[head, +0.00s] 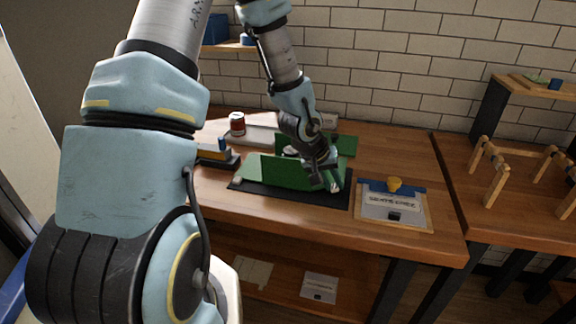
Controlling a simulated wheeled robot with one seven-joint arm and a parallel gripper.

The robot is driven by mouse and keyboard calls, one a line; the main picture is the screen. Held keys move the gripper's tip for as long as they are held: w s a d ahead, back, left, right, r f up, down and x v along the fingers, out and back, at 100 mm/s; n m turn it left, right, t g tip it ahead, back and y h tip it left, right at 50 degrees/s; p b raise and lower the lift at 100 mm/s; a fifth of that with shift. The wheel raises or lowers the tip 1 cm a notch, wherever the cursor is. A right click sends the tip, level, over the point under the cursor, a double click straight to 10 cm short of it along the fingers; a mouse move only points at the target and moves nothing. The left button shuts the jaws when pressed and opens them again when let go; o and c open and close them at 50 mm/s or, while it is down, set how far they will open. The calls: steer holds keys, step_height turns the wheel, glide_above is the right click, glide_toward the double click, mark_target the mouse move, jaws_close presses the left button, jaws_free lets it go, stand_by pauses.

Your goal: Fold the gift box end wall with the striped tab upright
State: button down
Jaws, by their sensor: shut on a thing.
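The green gift box (275,172) lies part-unfolded on a black mat (300,195) on the wooden table. Its long front wall stands up, and a green flap (347,145) spreads out at the back right. My gripper (325,182) is at the box's right end, pointing down, and is shut on a part there. A small pale piece (336,186) shows beside the fingertips; I cannot make out stripes on it. My fingers and wrist hide most of the right end wall, so its tilt cannot be told.
A red can (237,124) stands at the back left, near a dark holder (217,155). A clipboard (393,208) with a yellow item (394,184) lies right of the mat. A wooden rack (520,165) stands on the right table.

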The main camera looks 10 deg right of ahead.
stand_by(0.3)
steer(key=shift+w+a+r+h+p, duration=0.15)
steer(key=shift+a+r+h+p, duration=0.2)
steer(key=shift+p, duration=0.3)
steer(key=shift+a+h, duration=0.1)
steer(key=shift+h, duration=0.25)
steer(key=shift+g, duration=0.3)
steer(key=shift+r, duration=0.1)
steer(key=shift+w+a+h, duration=0.15)
steer(key=shift+a+h, duration=0.05)
steer(key=shift+h, duration=0.1)
steer(key=shift+w+a+r+n+g+h, duration=0.1)
steer(key=shift+a+r+n+g+h, duration=0.15)
steer(key=shift+h, duration=0.35)
steer(key=shift+d, duration=0.1)
